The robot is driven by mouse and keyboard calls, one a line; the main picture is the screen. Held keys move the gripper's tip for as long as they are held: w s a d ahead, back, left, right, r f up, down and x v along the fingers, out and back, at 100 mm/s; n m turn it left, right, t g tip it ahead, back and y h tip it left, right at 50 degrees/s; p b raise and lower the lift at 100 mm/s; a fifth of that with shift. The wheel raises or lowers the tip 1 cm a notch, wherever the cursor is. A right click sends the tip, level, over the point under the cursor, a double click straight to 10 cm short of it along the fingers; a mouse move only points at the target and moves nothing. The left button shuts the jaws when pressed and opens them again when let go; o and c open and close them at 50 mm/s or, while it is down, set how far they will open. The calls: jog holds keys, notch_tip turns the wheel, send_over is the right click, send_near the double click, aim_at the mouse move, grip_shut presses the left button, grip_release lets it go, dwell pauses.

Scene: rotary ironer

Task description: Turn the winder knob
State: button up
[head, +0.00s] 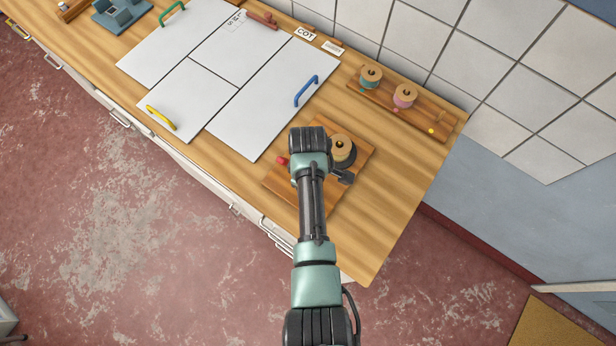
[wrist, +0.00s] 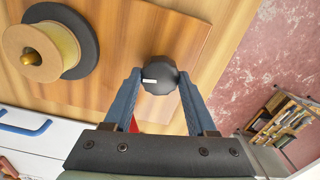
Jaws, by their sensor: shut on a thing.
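The winder knob (wrist: 160,78) is round and black with a white mark on its left side, and sits on a wooden board. My gripper (wrist: 160,74) has its two blue-grey fingers on either side of it, shut on it in the wrist view. The winder's wooden board (head: 350,187) lies near the table's right end in the head view. A spool of pale yellow thread on a dark disc (wrist: 88,40) stands left of the knob; the spool also shows in the head view (head: 343,147).
A red part (head: 282,160) shows left of my wrist. A wooden rack (head: 425,121) with a teal spool (head: 371,77) and a pink spool (head: 404,95) stands against the tiled wall. White panels (head: 260,95) with coloured handles cover the table to the left.

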jog(key=shift+w+r+n, duration=0.1)
jog(key=shift+n, duration=0.8)
jog(key=o, duration=1.4)
notch_tip(320, 180, up, 13)
jog(key=shift+f+b, duration=0.1)
jog(key=shift+b, duration=0.7)
